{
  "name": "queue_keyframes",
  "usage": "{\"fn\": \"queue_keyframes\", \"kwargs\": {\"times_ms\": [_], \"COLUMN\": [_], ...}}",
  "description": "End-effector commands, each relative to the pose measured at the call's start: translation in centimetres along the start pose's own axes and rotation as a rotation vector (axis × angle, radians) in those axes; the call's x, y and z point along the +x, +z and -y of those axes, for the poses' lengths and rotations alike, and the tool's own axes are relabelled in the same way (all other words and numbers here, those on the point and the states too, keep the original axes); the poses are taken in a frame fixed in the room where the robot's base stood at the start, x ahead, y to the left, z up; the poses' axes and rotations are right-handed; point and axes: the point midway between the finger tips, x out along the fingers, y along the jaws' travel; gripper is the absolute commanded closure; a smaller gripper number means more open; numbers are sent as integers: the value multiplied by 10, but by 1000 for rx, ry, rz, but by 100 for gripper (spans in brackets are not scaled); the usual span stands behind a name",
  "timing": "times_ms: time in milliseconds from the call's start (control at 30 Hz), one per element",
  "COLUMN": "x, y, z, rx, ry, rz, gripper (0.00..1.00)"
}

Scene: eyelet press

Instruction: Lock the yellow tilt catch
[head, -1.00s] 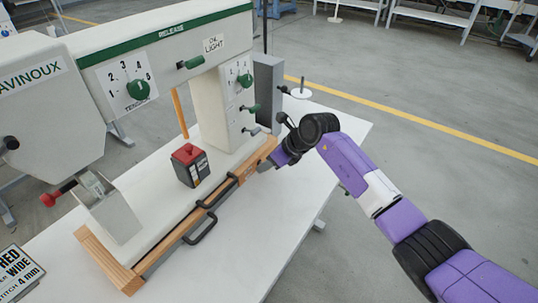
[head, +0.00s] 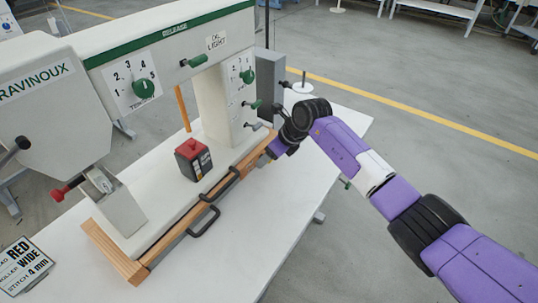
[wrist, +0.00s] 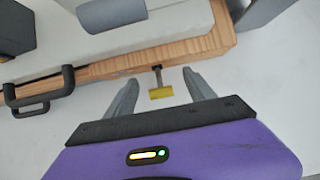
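The yellow tilt catch (wrist: 161,93) shows in the wrist view as a small yellow bar on a short grey stem. It sticks out from the front of the wooden base edge (wrist: 190,52). My gripper (wrist: 160,77) is open, with one grey finger on each side of the catch. The catch lies between the fingers, with a gap on both sides, and nothing is held. In the head view my gripper (head: 273,149) is at the right end of the wooden base (head: 180,240). The catch cannot be made out there, and the fingers are mostly hidden.
The eyelet press (head: 160,55) stands on a white table (head: 230,265). A black handle (head: 204,221) juts from the base front, left of my gripper. A black box with a red top (head: 193,160) sits on the press bed. Small levers (head: 252,105) stick out above my gripper.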

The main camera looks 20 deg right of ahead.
Motion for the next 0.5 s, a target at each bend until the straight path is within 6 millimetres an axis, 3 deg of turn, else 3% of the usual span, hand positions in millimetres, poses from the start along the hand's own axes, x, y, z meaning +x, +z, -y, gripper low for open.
{"fn": "queue_keyframes", "kwargs": {"times_ms": [267, 500], "x": [-2, -30], "y": [0, 0], "z": [0, 0], "rx": [0, 0], "ry": [1, 0], "rz": [1, 2], "gripper": [37, 37]}}
